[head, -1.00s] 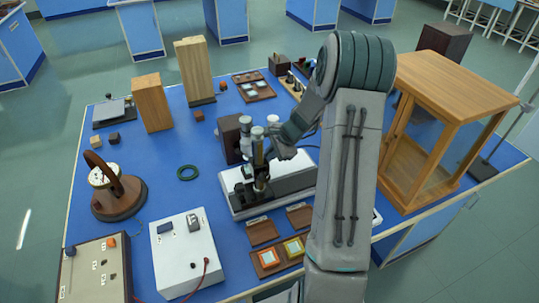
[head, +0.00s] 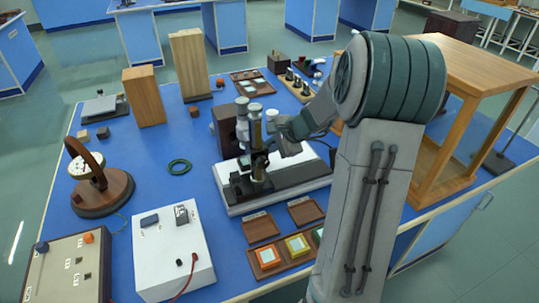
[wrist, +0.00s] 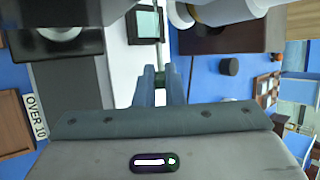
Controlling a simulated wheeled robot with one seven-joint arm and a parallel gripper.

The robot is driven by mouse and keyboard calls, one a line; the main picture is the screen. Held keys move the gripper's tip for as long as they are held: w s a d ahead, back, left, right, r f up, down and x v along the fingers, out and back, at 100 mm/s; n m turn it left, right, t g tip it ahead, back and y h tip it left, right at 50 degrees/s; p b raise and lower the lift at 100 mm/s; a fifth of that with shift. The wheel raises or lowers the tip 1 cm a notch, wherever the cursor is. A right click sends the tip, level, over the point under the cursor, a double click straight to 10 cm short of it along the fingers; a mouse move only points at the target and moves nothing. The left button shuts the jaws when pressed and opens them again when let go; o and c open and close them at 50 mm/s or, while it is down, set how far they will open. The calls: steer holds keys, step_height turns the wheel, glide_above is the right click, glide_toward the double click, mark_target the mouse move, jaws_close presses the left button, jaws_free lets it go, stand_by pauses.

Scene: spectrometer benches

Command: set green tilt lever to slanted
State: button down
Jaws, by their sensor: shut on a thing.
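The instrument with upright metallic cylinders (head: 255,130) stands on a white and dark base (head: 290,180) in the middle of the blue bench. My gripper (wrist: 162,85) is at the right side of this instrument. In the wrist view its two fingers are close together, with a small dark green piece, seemingly the green tilt lever (wrist: 160,70), between their tips. The lever's angle cannot be read, as the fingers cover most of it. In the head view the fingertips and the lever are hidden or too small to make out.
A wooden-framed glass case (head: 480,70) stands right of my arm. Brown trays with colored squares (head: 283,255) are in front.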

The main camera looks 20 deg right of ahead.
steer(key=shift+s+d+f+t+b, duration=0.15)
steer(key=shift+t+b, duration=0.25)
steer(key=shift+b, duration=1.15)
steer(key=shift+s+a+f+t+b, duration=0.15)
steer(key=shift+t+b, duration=0.25)
steer(key=shift+b, duration=1.15)
steer(key=shift+r+b, duration=0.15)
steer(key=shift+b, duration=0.45)
steer(key=c, duration=1.5)
jaws_free()
steer(key=shift+d, duration=0.1)
steer(key=p+v, duration=0.1)
steer(key=v, duration=1.2)
steer(key=shift+s+d, duration=0.15)
steer(key=shift+s, duration=0.25)
